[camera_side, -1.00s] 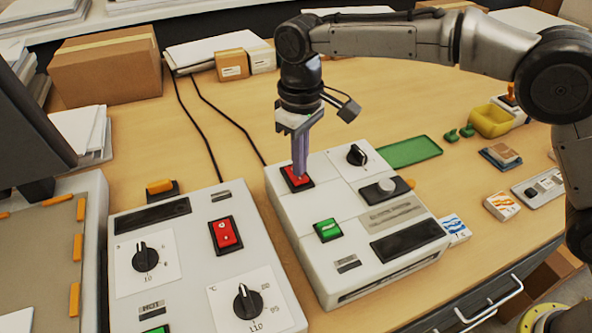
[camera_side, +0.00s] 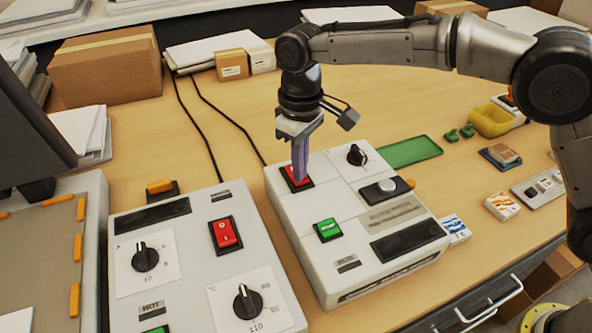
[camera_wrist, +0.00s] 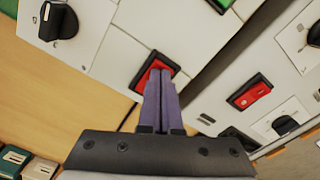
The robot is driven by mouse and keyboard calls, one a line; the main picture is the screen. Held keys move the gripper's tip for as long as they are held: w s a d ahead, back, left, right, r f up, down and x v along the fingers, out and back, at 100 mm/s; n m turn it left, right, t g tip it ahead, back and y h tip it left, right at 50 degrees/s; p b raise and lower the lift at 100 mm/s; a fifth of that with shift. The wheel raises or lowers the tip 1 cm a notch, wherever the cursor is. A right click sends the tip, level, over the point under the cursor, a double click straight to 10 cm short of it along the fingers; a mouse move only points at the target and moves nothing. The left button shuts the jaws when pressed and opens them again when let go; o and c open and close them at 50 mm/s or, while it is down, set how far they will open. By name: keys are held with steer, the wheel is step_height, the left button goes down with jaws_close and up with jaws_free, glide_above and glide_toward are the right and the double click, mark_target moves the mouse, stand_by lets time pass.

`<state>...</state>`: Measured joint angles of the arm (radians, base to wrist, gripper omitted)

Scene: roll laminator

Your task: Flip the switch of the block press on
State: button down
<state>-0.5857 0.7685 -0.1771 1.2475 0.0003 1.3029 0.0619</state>
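A white machine, which I take to be the block press (camera_side: 335,200), stands in the middle of the table. Its red rocker switch (camera_side: 291,181) sits in a black frame near the top-left corner of its panel. My gripper (camera_side: 299,181) points down with its purple fingers together and nothing between them. The fingertips are at the red switch and seem to touch it. In the wrist view the closed fingers (camera_wrist: 161,76) cover part of the red switch (camera_wrist: 150,70). Which way the switch is tipped is hard to tell.
A green button (camera_side: 327,229), a black dial (camera_side: 357,155) and a grey knob (camera_side: 386,185) share the panel. Another white machine at left has its own red switch (camera_side: 226,233) and dials. A green tray (camera_side: 410,151) lies behind right.

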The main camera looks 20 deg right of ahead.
steer(key=shift+r, duration=3.4)
